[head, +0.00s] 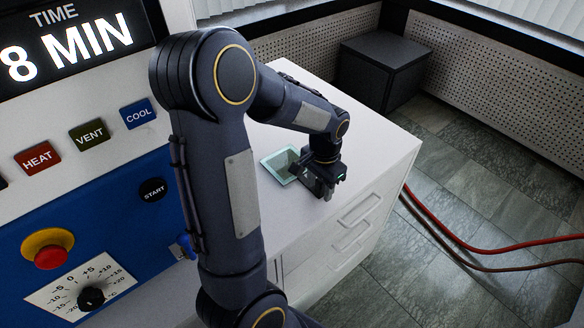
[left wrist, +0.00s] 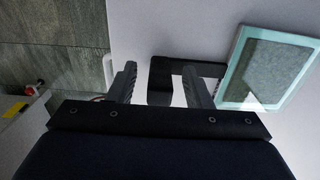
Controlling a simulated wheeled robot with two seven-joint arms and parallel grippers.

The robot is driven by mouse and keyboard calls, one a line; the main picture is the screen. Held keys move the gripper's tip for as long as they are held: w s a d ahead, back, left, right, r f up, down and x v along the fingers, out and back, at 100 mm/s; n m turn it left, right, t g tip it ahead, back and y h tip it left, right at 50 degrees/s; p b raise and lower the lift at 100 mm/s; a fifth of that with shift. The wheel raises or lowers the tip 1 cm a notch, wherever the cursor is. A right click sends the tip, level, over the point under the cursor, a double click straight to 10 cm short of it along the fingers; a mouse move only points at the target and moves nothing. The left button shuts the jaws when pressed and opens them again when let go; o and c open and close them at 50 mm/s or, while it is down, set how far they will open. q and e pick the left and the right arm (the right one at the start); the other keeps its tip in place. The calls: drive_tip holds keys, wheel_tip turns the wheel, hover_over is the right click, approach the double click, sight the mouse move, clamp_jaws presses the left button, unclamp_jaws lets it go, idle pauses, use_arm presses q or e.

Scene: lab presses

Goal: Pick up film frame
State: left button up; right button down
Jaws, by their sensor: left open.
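The film frame (head: 277,167) is a flat pale-green square with a grey centre, lying on the white cabinet top. It also shows at the right of the left wrist view (left wrist: 263,70). A black U-shaped piece (left wrist: 160,82) adjoins its left side there and looks like its handle. My left gripper (head: 322,190) is at the right side of the frame in the head view, pointing down and hiding part of that side. Its two fingers (left wrist: 159,72) are spread, with the black piece showing between and beyond them. I cannot tell whether they touch it. My right gripper is not seen.
The white cabinet (head: 384,170) has drawers with handles and ends at a front edge near my gripper. A blue and white press panel (head: 110,190) with buttons stands at left. Red hoses (head: 470,245) lie on the tiled floor. A dark box (head: 382,65) stands behind.

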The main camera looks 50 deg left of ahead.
use_arm(q)
clamp_jaws()
drive_tip(key=shift+r, duration=0.1)
idle(1.2)
